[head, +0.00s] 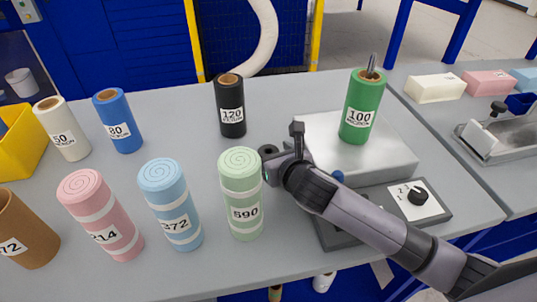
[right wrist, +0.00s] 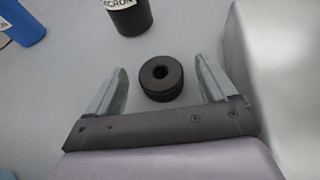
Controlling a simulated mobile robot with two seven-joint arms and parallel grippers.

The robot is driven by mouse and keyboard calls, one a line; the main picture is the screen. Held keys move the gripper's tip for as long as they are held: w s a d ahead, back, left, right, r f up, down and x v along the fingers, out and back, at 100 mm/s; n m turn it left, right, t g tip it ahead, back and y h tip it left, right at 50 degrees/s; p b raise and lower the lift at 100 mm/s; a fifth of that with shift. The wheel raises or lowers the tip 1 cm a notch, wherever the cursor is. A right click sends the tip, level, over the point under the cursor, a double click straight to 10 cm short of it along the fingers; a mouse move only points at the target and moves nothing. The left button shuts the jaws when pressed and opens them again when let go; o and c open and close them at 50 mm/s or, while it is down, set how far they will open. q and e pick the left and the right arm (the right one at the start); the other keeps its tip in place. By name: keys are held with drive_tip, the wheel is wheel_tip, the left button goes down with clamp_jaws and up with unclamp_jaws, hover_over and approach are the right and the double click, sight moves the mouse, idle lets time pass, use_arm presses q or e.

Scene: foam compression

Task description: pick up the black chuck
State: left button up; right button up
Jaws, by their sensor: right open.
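The gripper is open and holds nothing. In the head view the chuck (head: 268,150) shows as a small dark ring beside my right gripper (head: 274,160), which partly covers it. My left gripper is not in view.
A light green foam roll (head: 240,195) stands close left of my right gripper. A black roll (head: 230,105) stands behind. To the right is a grey metal block (head: 390,150) bearing a green roll (head: 358,105). A knob panel (head: 418,198) lies in front.

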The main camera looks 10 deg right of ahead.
drive_tip(key=shift+w+f, duration=0.15)
drive_tip(key=shift+w, duration=0.2)
drive_tip(key=c, duration=1.2)
drive_tip(key=shift+o, duration=0.2)
